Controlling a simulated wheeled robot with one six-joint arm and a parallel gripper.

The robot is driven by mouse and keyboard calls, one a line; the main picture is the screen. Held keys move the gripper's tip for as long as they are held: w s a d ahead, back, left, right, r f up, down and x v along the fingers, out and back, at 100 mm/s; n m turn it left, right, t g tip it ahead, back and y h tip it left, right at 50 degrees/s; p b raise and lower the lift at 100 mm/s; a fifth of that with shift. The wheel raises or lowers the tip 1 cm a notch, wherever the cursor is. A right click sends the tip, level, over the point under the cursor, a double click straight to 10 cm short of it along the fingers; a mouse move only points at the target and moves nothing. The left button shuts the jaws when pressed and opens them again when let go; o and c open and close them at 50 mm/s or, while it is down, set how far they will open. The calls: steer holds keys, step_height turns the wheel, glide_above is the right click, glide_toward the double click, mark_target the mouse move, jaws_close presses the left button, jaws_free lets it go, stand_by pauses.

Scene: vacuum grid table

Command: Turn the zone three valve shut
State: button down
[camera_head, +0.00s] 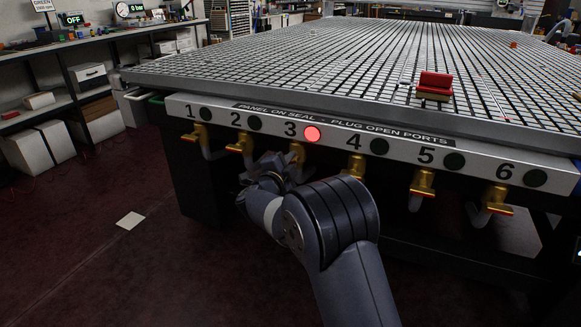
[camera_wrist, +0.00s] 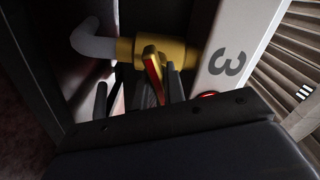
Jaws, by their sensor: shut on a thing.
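The zone three valve (camera_head: 297,151) hangs under the white rail of the grid table, below the number 3 and a lit red lamp (camera_head: 312,133). In the wrist view its brass body (camera_wrist: 190,52) joins a grey elbow pipe, and its yellow handle with a red face (camera_wrist: 152,66) points toward the camera. My gripper (camera_head: 280,163) is at this valve, mostly hidden behind my wrist in the head view. In the wrist view its dark fingers (camera_wrist: 161,88) are shut on the handle. The handle's exact angle to the pipe is hard to tell.
Similar brass valves, such as the zone two valve (camera_head: 241,146) and zone four valve (camera_head: 355,165), flank it under dark lamps. Shelves with boxes stand left; the floor between is mostly clear.

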steer(key=m+b, duration=0.1)
steer(key=m, duration=0.1)
steer(key=m+b, duration=0.2)
steer(key=shift+f+m, duration=0.2)
steer(key=shift+m, duration=0.1)
stand_by(0.5)
steer(key=c, duration=1.5)
jaws_free()
steer(key=shift+r, duration=0.1)
steer(key=shift+p+v, duration=1.55)
steer(key=shift+v, duration=3.9)
steer(key=shift+w, duration=0.1)
